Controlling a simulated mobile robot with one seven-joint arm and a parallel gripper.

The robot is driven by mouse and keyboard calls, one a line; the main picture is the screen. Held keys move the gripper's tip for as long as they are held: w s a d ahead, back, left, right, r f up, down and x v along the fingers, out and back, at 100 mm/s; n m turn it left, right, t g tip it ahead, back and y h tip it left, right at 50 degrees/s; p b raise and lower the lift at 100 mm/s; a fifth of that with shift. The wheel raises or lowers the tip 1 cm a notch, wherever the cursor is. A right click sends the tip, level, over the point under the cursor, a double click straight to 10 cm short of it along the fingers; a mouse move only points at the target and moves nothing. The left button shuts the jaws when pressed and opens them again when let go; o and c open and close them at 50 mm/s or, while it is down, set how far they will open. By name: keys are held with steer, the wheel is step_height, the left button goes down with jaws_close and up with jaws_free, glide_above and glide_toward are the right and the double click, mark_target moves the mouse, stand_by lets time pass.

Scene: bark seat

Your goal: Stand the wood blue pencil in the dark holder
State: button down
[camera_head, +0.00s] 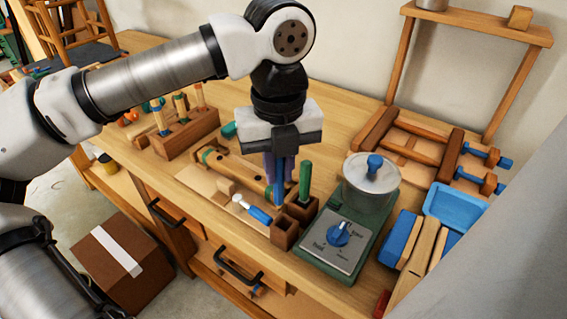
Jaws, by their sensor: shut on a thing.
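My gripper (280,160) points down over the workbench, shut on a blue pencil (279,188) held upright. The pencil's lower end comes down close to the dark holder (284,234), a small brown wooden block with square openings. I cannot tell whether the tip is inside an opening or just behind the holder. A green stick (305,182) stands upright at the holder's back right, just right of my gripper. The fingertips blend with the pencil and are hard to make out.
A green machine with a blue knob (339,236) and pale drum (371,178) stands right of the holder. A blue-handled tool (257,213) lies to its left. A wooden rack with upright sticks (187,133) is farther left.

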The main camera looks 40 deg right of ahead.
step_height(320, 180, down, 10)
steer(key=d+m+b, duration=0.1)
steer(key=b, duration=0.5)
steer(key=shift+r, duration=0.2)
steer(key=shift+s+f+b, duration=0.15)
steer(key=shift+f+b, duration=0.25)
steer(key=shift+b, duration=0.3)
stand_by(1.1)
steer(key=c, duration=1)
jaws_free()
steer(key=shift+r, duration=0.2)
step_height(320, 180, up, 7)
steer(key=p, duration=0.4)
steer(key=shift+f, duration=0.15)
